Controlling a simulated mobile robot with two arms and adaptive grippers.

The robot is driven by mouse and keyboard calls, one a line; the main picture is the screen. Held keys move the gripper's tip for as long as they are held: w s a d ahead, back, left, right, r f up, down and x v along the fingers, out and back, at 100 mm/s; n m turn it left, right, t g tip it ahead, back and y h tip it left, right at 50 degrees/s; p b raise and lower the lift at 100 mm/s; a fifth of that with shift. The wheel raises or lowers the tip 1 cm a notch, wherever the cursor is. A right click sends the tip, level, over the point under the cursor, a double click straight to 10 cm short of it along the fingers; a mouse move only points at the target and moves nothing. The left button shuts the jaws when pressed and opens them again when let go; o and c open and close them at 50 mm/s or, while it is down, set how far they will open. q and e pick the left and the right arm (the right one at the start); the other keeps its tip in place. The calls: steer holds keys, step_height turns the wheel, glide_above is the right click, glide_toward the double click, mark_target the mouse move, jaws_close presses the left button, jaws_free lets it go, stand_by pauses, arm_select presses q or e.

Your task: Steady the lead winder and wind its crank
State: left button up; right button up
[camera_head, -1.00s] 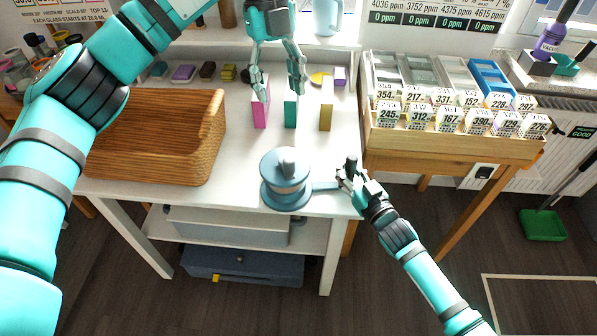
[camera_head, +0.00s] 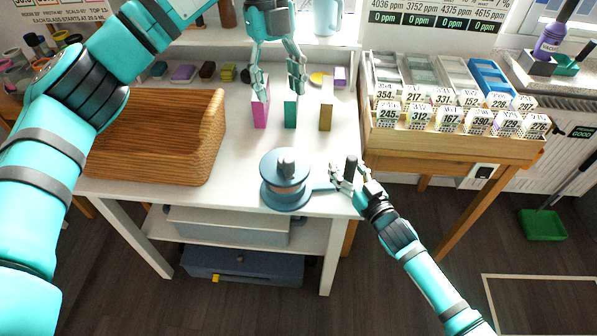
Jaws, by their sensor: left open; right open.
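The lead winder (camera_head: 286,190) is a blue-grey spool with a round flange and a small dark knob on top. It stands upright near the front edge of the white table. Its crank arm (camera_head: 322,186) points right and ends under my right gripper, with a dark upright handle (camera_head: 351,168) there. My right gripper (camera_head: 344,172) is open, its fingers around or beside the handle; I cannot tell if they touch it.
Pink (camera_head: 260,110), teal (camera_head: 291,112) and yellow (camera_head: 326,112) blocks stand behind the winder. A wooden stand with numbered labels (camera_head: 450,143) is to the right. The tabletop around the winder is bare.

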steer(key=o, duration=0.6)
steer(key=shift+c, duration=0.2)
steer(key=v, duration=1.2)
steer(key=shift+s+f, duration=0.1)
